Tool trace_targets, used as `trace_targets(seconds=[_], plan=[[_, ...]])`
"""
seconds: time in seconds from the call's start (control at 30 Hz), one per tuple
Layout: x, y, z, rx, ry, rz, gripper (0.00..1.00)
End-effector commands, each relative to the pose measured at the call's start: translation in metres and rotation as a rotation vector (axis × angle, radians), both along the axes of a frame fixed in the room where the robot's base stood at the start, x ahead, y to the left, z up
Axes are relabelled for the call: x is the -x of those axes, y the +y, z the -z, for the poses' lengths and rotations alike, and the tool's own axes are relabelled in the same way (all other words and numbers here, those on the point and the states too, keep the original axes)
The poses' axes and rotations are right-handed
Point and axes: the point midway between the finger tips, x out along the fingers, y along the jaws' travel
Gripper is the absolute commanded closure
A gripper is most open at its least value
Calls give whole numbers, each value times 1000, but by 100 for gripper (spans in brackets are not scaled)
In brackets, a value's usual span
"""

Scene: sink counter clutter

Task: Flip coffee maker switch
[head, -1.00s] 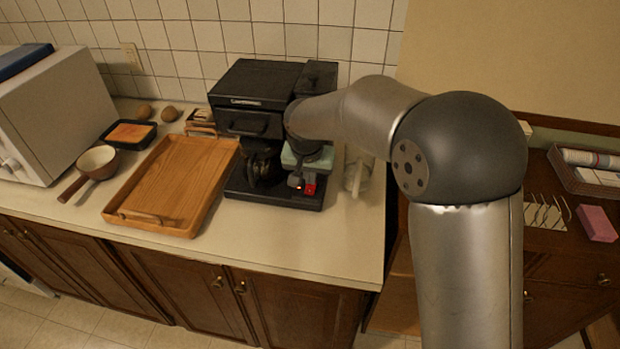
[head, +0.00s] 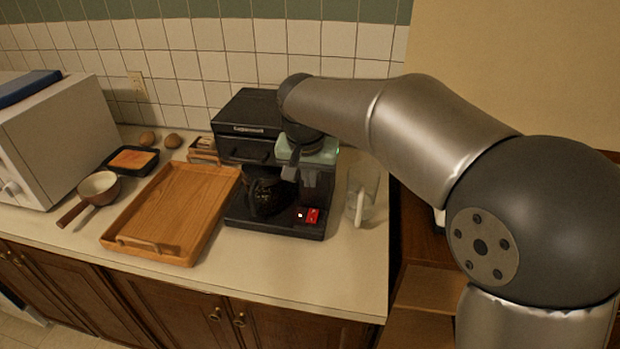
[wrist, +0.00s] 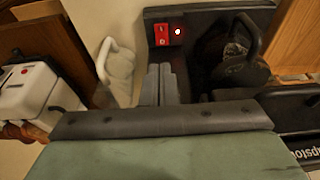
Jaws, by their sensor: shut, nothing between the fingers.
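The black coffee maker (head: 248,118) stands on the counter against the tiled wall, with a dark glass carafe (head: 266,194) in it. On its base, at the front right, is a red switch panel (head: 313,216) with a small bright light (head: 300,215) beside it. The wrist view also shows the red panel (wrist: 161,36) and the glowing light (wrist: 178,32). My gripper (head: 303,184) is shut and empty. Its fingers hang above the switch and apart from it in the head view. The fingers (wrist: 160,72) point toward the panel in the wrist view.
A clear glass pitcher (head: 367,184) stands just right of the coffee maker. A wooden tray (head: 128,228) lies to the left, with a small pan (head: 101,184), a black dish (head: 112,168) and a microwave (head: 62,140) beyond. The counter front is clear.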

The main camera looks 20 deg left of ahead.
Motion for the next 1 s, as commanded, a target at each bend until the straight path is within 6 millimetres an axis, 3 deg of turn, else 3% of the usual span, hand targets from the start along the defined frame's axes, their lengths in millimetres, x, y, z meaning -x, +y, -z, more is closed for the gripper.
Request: trace_targets(seconds=[0.17, 0.73, 0.87, 1.0], plan=[[-6, 2, 7, -5, -27, -2, 100], [-13, 3, -3, -10, -57, -1, 100], [-17, 4, 8, -7, -54, 0, 100], [-24, 4, 30, -6, -54, 0, 100]])
